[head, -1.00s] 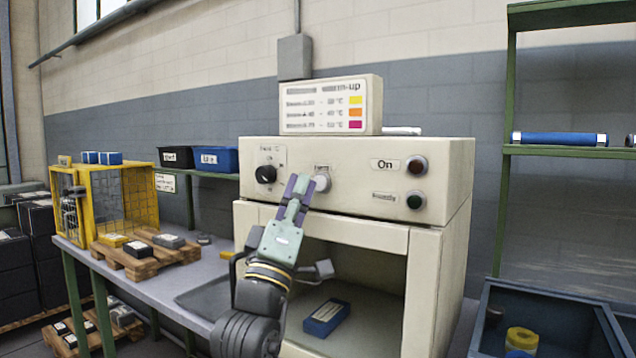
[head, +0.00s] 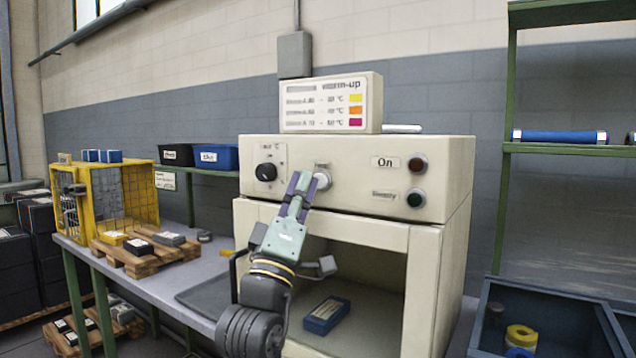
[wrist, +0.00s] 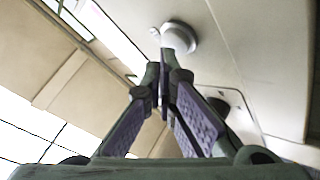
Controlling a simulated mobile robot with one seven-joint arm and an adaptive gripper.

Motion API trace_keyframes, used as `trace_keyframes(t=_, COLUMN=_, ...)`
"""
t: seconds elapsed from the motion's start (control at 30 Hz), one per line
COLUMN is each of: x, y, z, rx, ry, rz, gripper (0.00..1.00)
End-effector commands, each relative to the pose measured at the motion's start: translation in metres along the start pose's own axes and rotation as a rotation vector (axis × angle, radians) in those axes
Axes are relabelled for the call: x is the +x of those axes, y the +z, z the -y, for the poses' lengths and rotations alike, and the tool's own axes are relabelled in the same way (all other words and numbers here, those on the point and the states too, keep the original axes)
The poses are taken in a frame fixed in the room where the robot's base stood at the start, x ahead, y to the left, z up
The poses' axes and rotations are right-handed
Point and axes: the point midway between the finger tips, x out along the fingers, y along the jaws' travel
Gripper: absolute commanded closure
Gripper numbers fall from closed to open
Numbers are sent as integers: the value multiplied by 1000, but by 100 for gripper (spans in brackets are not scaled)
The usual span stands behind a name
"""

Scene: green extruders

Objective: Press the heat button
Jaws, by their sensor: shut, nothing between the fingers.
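The cream oven's control panel (head: 345,198) has a pale round button (head: 322,178) at its middle, under a small label too blurred to read. The button also shows in the wrist view (wrist: 179,38), just beyond my fingertips. My gripper (head: 303,180) is shut and empty. Its purple-padded fingertips are at the lower left of the button and cover part of it in the head view. In the wrist view my fingertips (wrist: 163,62) show just below the button; I cannot tell whether they touch it.
A black dial (head: 266,172) is left of the button; a red lamp (head: 417,165) and a green one (head: 415,198) are right. Below, the open chamber holds a blue box (head: 326,316). A warm-up chart (head: 331,104) stands on top. A yellow cage (head: 107,199) stands left.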

Motion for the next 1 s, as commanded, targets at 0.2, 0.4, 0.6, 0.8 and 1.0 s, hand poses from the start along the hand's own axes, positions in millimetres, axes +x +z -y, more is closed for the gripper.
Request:
trace_keyframes(t=0.2, x=0, y=0, z=0, rx=0, ry=0, rz=0, gripper=100)
trace_keyframes(t=0.4, x=0, y=0, z=0, rx=0, ry=0, rz=0, gripper=100)
trace_keyframes(t=0.6, x=2, y=1, z=1, rx=-1, ry=0, rz=0, gripper=100)
trace_keyframes(t=0.8, x=6, y=5, z=5, rx=-2, ry=-1, rz=0, gripper=100)
trace_keyframes(t=1.0, x=6, y=5, z=5, rx=-1, ry=-1, rz=1, gripper=100)
